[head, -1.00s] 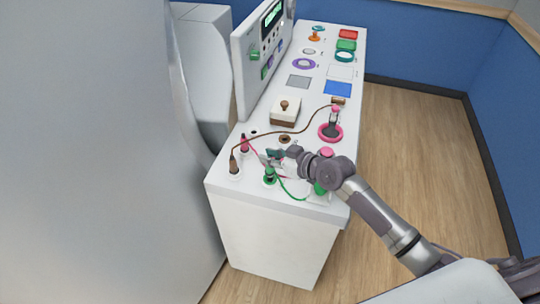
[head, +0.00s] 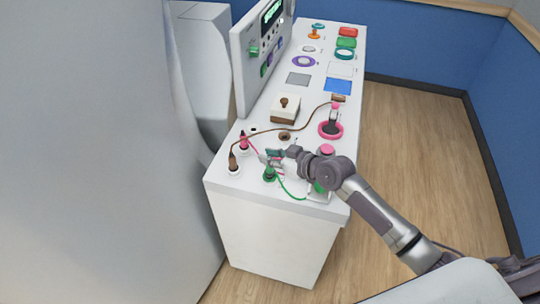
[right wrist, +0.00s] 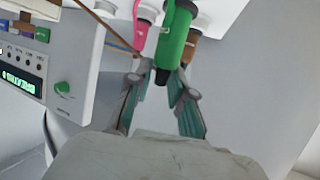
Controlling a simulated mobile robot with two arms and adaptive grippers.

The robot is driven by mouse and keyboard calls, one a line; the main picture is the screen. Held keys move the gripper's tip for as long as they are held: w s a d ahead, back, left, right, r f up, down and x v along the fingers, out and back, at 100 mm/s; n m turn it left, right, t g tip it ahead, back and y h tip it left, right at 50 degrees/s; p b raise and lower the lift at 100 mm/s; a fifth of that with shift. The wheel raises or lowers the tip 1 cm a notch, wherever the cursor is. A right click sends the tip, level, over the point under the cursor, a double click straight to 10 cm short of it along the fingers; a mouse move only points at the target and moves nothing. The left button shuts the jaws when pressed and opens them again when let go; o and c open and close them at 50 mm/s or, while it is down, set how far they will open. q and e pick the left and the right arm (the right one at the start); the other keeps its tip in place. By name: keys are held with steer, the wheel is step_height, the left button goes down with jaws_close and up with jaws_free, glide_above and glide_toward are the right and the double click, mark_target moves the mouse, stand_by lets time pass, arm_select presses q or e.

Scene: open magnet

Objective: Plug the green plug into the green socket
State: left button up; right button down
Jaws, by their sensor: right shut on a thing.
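The green plug (head: 269,174) is upright near the front edge of the white console in the head view. A green cord runs from it to the right. In the right wrist view the green plug (right wrist: 177,38) is large, its dark end between my fingertips. My right gripper (head: 268,157) is shut on the plug; its teal-lined fingers (right wrist: 158,80) show on either side. I cannot make out a green socket with certainty; a green part (head: 319,187) by the cord's far end is partly hidden by my arm. Whether the plug touches the console is unclear. My left gripper is not in view.
A brown plug (head: 232,162) and a pink plug (head: 243,141) stand close by at the left. A brown cord arches behind my gripper. A pink-ringed joystick (head: 330,130) and a knobbed box (head: 285,108) lie beyond. An upright panel (head: 241,75) borders the left.

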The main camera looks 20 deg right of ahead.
steer(key=shift+f+b, duration=0.7)
steer(key=shift+f, duration=0.1)
steer(key=c, duration=0.9)
jaws_free()
steer(key=shift+c, duration=0.2)
